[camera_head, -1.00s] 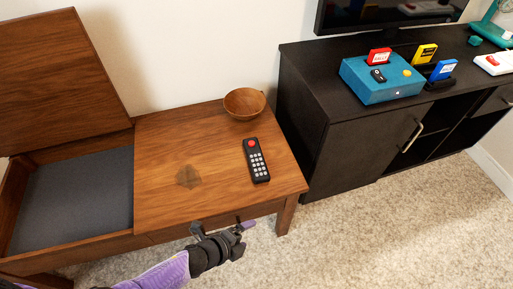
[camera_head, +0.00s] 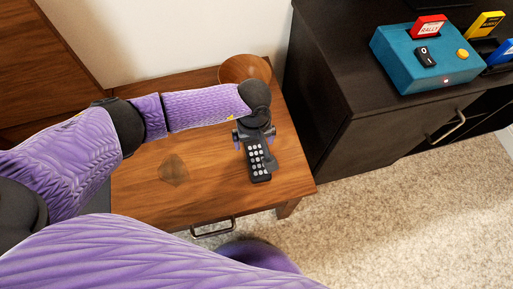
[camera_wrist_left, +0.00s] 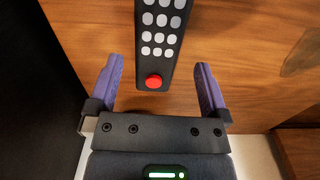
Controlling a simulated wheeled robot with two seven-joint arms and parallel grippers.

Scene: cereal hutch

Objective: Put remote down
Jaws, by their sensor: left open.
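The black remote (camera_head: 259,165), with pale buttons, lies flat on the wooden table (camera_head: 215,192), near its right side. Its upper end is hidden under my left gripper in the head view. My left gripper (camera_head: 255,146) is open over that end. In the left wrist view the remote (camera_wrist_left: 160,25) runs in from the top, and its end with the red button lies between the two purple fingers (camera_wrist_left: 157,78). A gap shows on each side, so the fingers are apart from it. My right gripper is not in view.
A wooden bowl (camera_head: 243,69) stands just behind my left wrist, partly hidden by it. A dark cabinet (camera_head: 370,140) stands at the right, with a teal box (camera_head: 430,75) and cartridges on top. The table front is clear.

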